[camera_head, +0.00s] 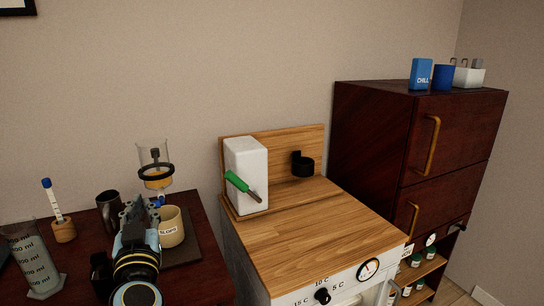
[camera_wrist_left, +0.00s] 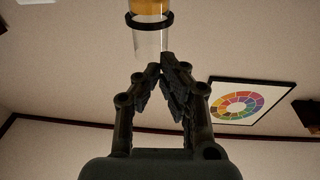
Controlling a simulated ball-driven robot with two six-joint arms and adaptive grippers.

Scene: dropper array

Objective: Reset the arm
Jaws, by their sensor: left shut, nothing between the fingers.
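My left gripper (camera_head: 140,210) is over the dark red table at the left, with its fingers closed together and empty. In the left wrist view its fingertips (camera_wrist_left: 162,68) meet just below a glass vessel. That glass vessel (camera_head: 154,155) holds amber liquid and sits in a black ring above the gripper. The vessel and ring also show at the top of the left wrist view (camera_wrist_left: 150,32). A blue tap (camera_head: 159,199) shows under the vessel, close to the fingers; I cannot tell whether they touch. A beige labelled cup (camera_head: 172,232) stands right beside the gripper. My right gripper is not in view.
A dark mug (camera_head: 108,208), a wooden holder with a blue-capped tube (camera_head: 64,231) and a glass cylinder (camera_head: 36,262) stand left of the arm. A wood-topped unit (camera_head: 310,232) bears a white block (camera_head: 248,170) with a green-handled tool. Its front top is clear.

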